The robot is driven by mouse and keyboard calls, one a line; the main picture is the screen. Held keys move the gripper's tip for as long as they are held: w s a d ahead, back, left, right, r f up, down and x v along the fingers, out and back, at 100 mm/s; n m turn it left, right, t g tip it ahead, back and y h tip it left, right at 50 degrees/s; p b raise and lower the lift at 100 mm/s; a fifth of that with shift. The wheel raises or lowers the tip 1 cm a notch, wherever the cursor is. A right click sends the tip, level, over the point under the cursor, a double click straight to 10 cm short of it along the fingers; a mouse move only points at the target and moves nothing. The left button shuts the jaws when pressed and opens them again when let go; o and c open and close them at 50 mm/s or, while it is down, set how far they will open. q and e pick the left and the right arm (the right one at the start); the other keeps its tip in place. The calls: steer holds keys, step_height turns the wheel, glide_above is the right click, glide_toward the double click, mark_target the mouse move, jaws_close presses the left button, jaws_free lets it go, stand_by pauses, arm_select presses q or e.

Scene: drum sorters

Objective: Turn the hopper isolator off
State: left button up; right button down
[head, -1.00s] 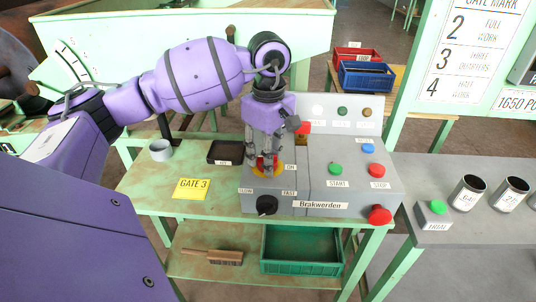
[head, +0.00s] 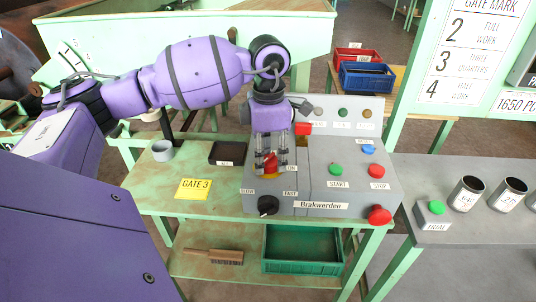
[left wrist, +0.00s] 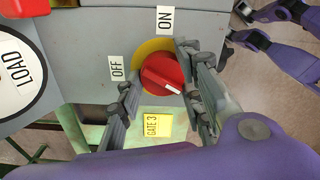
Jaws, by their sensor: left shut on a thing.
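The hopper isolator is a red rotary knob (left wrist: 160,70) on a yellow disc in the left wrist view. An ON label (left wrist: 164,20) sits above it and an OFF label (left wrist: 117,68) to its left. The knob's white mark points to the lower right, at neither label. The knob also shows in the head view (head: 270,161), partly hidden behind my fingers. My left gripper (head: 270,165) points down over it, shut on the knob with one finger on each side. At the wrist view's top right, purple and dark parts seem to be my right arm; its jaws are unclear.
The grey control box (head: 325,180) has a black speed knob (head: 267,205), a green START button (head: 335,169) and red buttons at right. A black tray (head: 227,152), a grey cup (head: 162,151) and a yellow GATE 3 card (head: 193,189) lie left on the green bench.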

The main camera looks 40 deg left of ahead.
arm_select(q)
steer(key=n, duration=0.4)
steer(key=shift+w+a+r+p, duration=0.15)
steer(key=shift+a+r+p, duration=0.1)
steer(key=shift+p, duration=0.15)
steer(key=shift+n, duration=0.6)
arm_select(e)
steer(key=shift+w+a+r, duration=0.15)
steer(key=shift+w+r, duration=0.45)
steer(key=shift+r, duration=0.1)
arm_select(q)
steer(key=o, duration=0.9)
steer(key=shift+o, duration=0.9)
steer(key=shift+f, duration=0.2)
arm_select(e)
steer(key=shift+a, duration=0.1)
arm_select(q)
step_height(320, 180, up, 12)
